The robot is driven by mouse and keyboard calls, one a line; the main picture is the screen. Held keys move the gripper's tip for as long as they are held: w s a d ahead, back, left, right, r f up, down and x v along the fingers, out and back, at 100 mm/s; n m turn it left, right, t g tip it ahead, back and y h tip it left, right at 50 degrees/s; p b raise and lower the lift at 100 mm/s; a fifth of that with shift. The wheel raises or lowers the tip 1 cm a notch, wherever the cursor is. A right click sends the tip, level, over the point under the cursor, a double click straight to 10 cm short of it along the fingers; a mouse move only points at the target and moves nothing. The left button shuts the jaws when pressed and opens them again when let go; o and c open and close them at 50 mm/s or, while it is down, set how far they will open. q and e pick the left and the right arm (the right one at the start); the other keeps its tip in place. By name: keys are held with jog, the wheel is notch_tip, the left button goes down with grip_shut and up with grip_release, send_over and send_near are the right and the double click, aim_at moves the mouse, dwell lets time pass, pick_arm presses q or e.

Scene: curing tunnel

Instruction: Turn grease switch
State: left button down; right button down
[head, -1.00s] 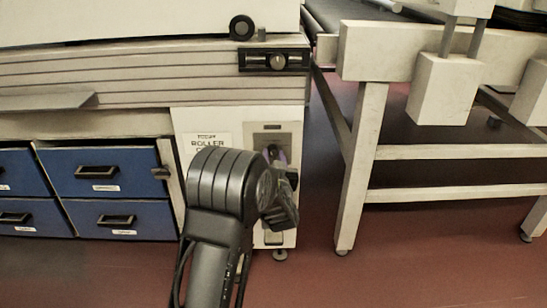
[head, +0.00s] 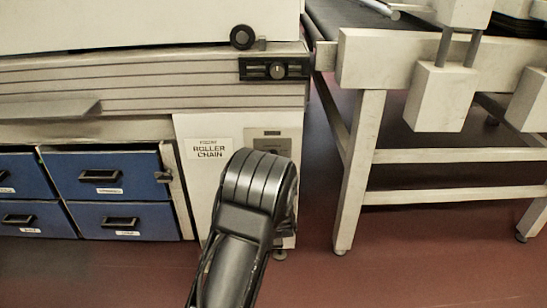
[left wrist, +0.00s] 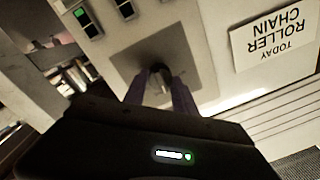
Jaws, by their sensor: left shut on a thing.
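The grease switch (left wrist: 158,70) is a dark handle on a grey plate (left wrist: 122,62), seen in the left wrist view. My left gripper (left wrist: 161,84) has its two fingers on either side of the handle and is shut on it. In the head view the top of the grey plate (head: 270,147) shows on the white cabinet front, but my left arm covers the switch and the gripper. The handle's exact angle is hard to tell. My right gripper is in neither view.
A "TODAY ROLLER CHAIN" sign (head: 210,149) is beside the plate, upside down in the left wrist view. Blue drawers (head: 108,175) stand at the left. A black-framed knob (head: 277,69) is above. A conveyor frame (head: 362,160) stands at the right, with open red floor beneath.

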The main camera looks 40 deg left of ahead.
pick_arm(q)
jog(key=shift+f+m+t+h+p, duration=0.15)
jog(key=shift+m+p, duration=1.2)
jog(key=shift+m, duration=2)
jog(key=shift+m+t+h+p, duration=0.2)
jog(key=shift+m+p, duration=1.1)
jog(key=shift+m, duration=2.05)
jog(key=c, duration=1)
grip_release()
jog(key=shift+s, duration=0.1)
